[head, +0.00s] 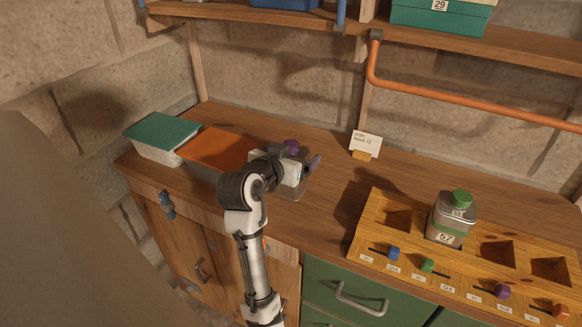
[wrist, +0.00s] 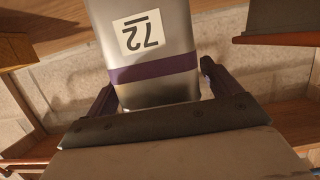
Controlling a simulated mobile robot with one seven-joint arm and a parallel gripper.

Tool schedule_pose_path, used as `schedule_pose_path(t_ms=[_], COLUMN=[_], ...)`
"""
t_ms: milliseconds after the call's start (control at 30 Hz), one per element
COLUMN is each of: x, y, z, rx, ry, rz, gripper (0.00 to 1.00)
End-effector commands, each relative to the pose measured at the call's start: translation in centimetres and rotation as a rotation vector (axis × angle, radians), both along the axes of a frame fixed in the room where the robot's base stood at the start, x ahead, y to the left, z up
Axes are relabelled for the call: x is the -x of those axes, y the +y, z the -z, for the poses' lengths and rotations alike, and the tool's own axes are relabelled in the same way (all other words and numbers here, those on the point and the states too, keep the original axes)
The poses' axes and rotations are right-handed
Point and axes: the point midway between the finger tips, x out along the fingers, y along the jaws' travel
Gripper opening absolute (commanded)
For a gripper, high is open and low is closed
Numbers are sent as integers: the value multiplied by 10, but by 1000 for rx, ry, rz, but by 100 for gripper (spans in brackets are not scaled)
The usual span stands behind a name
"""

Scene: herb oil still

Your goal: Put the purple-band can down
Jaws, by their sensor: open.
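The purple-band can (wrist: 150,40) is a grey metal can with a white label reading 72, upside down in the wrist view, and a purple band. In the head view, its purple cap (head: 291,146) shows just behind my gripper; my arm hides most of the body. My gripper (head: 306,170) is at the can on the worktop, left of centre. In the wrist view, its two fingers (wrist: 158,92) stand open on either side of the can. The surface directly under the can is mostly hidden.
A teal-lidded box (head: 162,131) and an orange-topped bin (head: 218,149) stand left of the can. A small card (head: 366,143) stands at the back. A wooden rack (head: 400,245) at right holds a green-capped can (head: 452,220) marked 57. The worktop (head: 330,200) between is clear.

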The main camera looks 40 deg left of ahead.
Motion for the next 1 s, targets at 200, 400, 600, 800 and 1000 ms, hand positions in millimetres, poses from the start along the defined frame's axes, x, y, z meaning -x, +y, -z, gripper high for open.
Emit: schedule_pose_path(t_ms=[200,400,600,800,1000], x=[-13,-12,-12,-12,-12], y=[3,3,3,3,3], z=[5,5,5,5,3], rx=[0,0,0,0,-2], ry=[1,1,0,0,-3], rz=[0,-1,-1,-1,-1], gripper=[89,84,58,32,16])
